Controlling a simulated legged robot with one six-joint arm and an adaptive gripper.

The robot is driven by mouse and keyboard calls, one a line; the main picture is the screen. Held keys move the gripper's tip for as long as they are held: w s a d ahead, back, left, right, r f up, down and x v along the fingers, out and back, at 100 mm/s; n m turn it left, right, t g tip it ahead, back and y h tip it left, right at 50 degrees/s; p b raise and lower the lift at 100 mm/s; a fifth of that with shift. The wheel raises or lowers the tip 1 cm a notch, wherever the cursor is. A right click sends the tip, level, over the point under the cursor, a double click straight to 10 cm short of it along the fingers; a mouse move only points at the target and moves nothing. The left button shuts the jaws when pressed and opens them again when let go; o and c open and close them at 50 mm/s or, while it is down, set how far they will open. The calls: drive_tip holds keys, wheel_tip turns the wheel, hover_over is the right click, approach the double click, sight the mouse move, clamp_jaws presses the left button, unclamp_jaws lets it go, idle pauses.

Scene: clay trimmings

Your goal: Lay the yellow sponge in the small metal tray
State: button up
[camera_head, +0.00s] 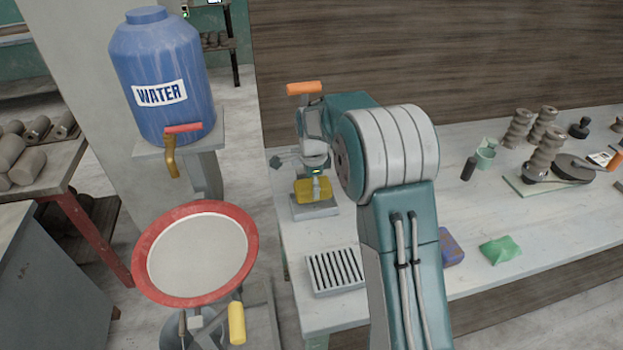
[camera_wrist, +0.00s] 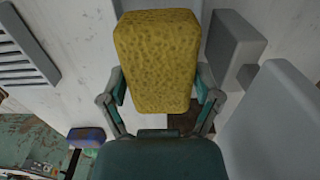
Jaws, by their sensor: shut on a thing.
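The yellow sponge (camera_head: 306,190) is in my gripper (camera_head: 314,182), over the left end of the white workbench. In the wrist view the sponge (camera_wrist: 158,55) fills the space between the two fingers of my gripper (camera_wrist: 160,90), which press its sides. A small grey block-like thing (camera_head: 315,210), perhaps the small metal tray, shows just below the sponge in the head view. Its inside is hidden, and I cannot tell whether the sponge touches it. A grey form (camera_wrist: 234,48) stands right of the sponge in the wrist view.
A slatted grey rack (camera_head: 336,271) lies near the bench's front edge. A purple block (camera_head: 451,247) and a green pouch (camera_head: 500,250) lie to the right. A blue water barrel (camera_head: 160,70) and a red-rimmed basin (camera_head: 150,225) stand left. Clay pieces stand at the back right.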

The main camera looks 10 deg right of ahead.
drive_tip(key=shift+f, duration=2)
drive_tip(key=o, duration=0.8)
